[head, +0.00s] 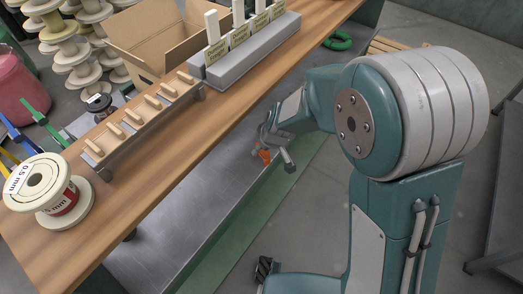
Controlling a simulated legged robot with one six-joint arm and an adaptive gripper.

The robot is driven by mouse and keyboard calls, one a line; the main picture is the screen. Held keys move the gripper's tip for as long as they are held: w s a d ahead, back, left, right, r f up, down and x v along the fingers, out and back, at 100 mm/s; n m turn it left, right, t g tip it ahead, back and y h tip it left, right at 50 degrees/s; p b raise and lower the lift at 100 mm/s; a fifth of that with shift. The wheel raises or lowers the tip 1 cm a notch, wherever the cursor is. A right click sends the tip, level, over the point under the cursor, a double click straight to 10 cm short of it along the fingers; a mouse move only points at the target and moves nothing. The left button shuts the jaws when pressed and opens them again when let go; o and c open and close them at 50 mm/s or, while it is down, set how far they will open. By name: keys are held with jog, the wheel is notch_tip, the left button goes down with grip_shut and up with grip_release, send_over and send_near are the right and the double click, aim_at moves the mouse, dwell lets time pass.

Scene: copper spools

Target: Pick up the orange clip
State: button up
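A small orange clip (264,156) shows just below my gripper, over the grey metal surface beneath the wooden bench. I cannot tell whether it lies on that surface or hangs above it. My gripper (274,155) points down beside the bench's right edge, at the end of my teal and grey arm. Its two fingers look spread apart, with the clip near the left fingertip. Contact between finger and clip is too small to make out.
A green ring (338,41) lies beyond my gripper. Stacked spools stand behind.

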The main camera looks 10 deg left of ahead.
aim_at(262, 151)
jog(key=shift+x, duration=2.05)
jog(key=shift+w, duration=0.1)
grip_shut()
jog(key=shift+r, duration=0.1)
